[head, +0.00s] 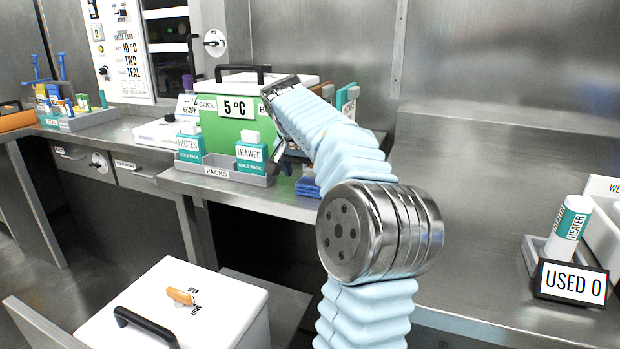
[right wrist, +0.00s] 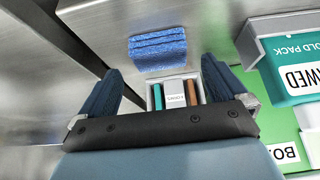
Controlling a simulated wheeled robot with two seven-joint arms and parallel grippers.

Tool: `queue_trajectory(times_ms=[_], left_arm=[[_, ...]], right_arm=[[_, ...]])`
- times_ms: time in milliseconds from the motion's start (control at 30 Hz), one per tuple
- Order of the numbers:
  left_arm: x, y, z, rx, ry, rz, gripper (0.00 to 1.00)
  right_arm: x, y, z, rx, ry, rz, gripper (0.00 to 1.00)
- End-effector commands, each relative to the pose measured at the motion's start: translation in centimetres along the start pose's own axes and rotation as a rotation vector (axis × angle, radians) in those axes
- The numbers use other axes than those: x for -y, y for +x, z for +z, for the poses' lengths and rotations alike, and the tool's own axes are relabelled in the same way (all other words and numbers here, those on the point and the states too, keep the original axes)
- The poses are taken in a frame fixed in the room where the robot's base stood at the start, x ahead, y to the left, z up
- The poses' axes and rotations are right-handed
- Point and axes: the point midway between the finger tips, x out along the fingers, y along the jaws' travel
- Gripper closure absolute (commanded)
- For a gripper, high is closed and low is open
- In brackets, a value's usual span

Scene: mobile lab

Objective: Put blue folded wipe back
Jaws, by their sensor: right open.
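The blue folded wipe (head: 307,186) lies on the steel counter, to the right of the PACKS rack (head: 226,174). In the right wrist view the wipe (right wrist: 158,52) shows as a stack of blue layers, ahead of and between the finger lines. My right gripper (head: 284,150) reaches over the counter just above and behind the wipe, mostly hidden by my arm in the head view. In the right wrist view its two dark blue fingers (right wrist: 160,88) are spread apart with nothing held between them. My left gripper is not in view.
The rack holds the FROZEN pack (head: 190,143) and the THAWED pack (head: 251,153), close beside my right gripper. A green cooler (head: 225,130) stands behind. A small holder with files (right wrist: 175,100) is near the fingers. The counter is clear to the right, up to the USED sign (head: 571,283).

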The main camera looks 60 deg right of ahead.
Motion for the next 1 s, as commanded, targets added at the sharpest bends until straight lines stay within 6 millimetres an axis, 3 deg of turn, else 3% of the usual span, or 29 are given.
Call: queue_trajectory(times_ms=[200, 400, 1000], left_arm=[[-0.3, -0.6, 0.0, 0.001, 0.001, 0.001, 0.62], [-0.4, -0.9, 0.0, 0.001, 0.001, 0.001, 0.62], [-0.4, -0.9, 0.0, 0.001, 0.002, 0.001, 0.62]], right_arm=[[0.1, -5.3, -0.1, -0.002, 0.001, -0.005, 0.01], [0.1, -8.1, 0.0, -0.001, 0.000, -0.002, 0.01], [0.0, -8.7, 0.0, 0.000, 0.001, -0.001, 0.01]])
